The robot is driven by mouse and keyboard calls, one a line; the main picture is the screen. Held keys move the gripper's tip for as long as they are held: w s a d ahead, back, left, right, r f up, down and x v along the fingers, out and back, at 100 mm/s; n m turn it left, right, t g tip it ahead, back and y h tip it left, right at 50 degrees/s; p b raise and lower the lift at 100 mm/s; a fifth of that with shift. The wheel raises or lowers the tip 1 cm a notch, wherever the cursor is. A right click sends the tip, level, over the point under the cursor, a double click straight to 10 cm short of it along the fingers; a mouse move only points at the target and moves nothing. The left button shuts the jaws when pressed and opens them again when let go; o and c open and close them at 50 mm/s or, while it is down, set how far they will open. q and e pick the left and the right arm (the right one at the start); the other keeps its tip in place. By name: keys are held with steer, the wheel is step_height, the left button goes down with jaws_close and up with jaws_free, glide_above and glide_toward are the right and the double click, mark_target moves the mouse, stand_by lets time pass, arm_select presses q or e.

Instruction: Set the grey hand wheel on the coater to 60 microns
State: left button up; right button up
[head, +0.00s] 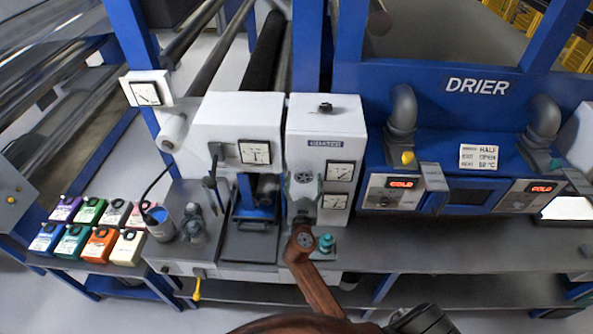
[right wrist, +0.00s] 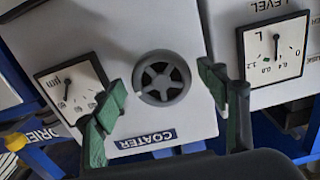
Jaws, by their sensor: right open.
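The grey hand wheel (right wrist: 163,78) is a dark spoked disc on the white coater front, beside the COATER label. It also shows in the head view (head: 303,177). My right gripper (right wrist: 168,95) is open, with one green fingertip on each side of the wheel. In the wrist view both fingertips stand apart from its rim; the depth gap is hard to judge. The micron dial (right wrist: 72,88), marked µm, has a dark needle, but its reading is too small to tell. The coater (head: 326,125) stands at mid-picture in the head view. My left gripper is not in view.
A LEVEL dial (right wrist: 278,50) sits on the neighbouring white housing. The blue drier (head: 455,150) stands right of the coater. Several coloured boxes (head: 100,243), a blue-topped pot (head: 160,224) and a glass vessel (head: 193,229) stand on the left bench. The bench right of the coater is mostly clear.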

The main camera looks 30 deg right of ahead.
steer(key=shift+w+d, duration=0.35)
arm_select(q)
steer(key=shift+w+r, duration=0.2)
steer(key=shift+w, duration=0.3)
arm_select(e)
steer(key=shift+w+a, duration=0.1)
steer(key=shift+a, duration=0.1)
steer(key=c, duration=1.2)
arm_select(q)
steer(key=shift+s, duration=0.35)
arm_select(e)
steer(key=shift+o, duration=0.2)
